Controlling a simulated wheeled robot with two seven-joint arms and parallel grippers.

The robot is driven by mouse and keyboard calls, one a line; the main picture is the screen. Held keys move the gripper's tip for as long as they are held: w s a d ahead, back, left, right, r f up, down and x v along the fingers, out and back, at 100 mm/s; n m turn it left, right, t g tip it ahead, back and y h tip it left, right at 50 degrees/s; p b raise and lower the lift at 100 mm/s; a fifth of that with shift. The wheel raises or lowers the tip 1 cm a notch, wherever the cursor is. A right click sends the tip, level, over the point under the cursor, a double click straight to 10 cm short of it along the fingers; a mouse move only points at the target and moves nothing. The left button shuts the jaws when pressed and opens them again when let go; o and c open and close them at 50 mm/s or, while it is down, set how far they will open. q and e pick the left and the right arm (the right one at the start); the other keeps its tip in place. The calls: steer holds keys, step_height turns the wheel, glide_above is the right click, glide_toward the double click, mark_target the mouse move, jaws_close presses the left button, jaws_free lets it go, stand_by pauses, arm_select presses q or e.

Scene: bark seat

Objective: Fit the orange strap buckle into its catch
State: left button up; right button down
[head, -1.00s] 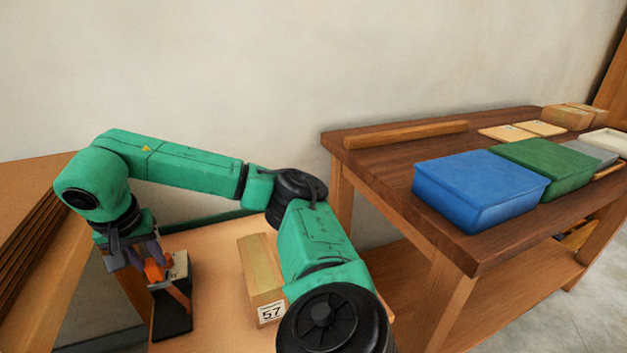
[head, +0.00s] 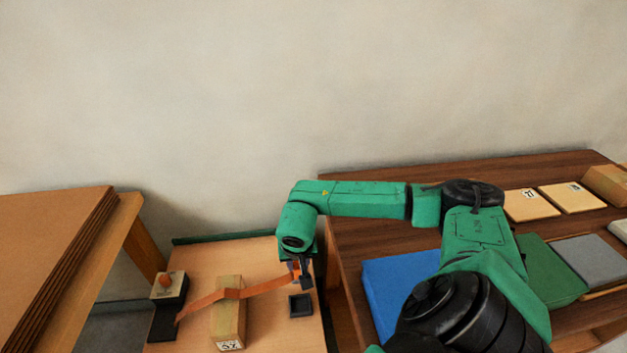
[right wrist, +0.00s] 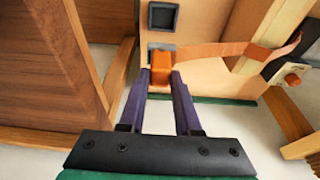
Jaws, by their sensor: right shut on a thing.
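The orange buckle (right wrist: 161,69) is between the fingertips of my right gripper (right wrist: 160,76), which is shut on it. In the head view my right gripper (head: 300,272) is over the right side of the light board, and the buckle is mostly hidden there. The orange strap (head: 245,292) runs from the buckle leftward across a wooden block to a dark stand. The dark square catch (head: 300,305) lies on the board just in front of the gripper. It also shows in the right wrist view (right wrist: 162,17), apart from the buckle. My left gripper is out of view.
The wooden block (head: 229,322) bears a number label. The dark stand (head: 164,318) has a pale block with an orange knob (head: 165,281). A dark wooden table (head: 345,240) with a blue box (head: 392,288) stands to the right. Stacked brown sheets (head: 45,250) are at left.

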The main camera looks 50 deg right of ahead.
steer(key=p, duration=0.1)
glide_above(301, 308)
step_height(301, 308, down, 16)
steer(key=shift+f, duration=0.25)
steer(key=shift+f, duration=0.1)
steer(key=shift+f+b, duration=0.2)
steer(key=shift+b, duration=0.2)
steer(key=c, duration=0.6)
jaws_free()
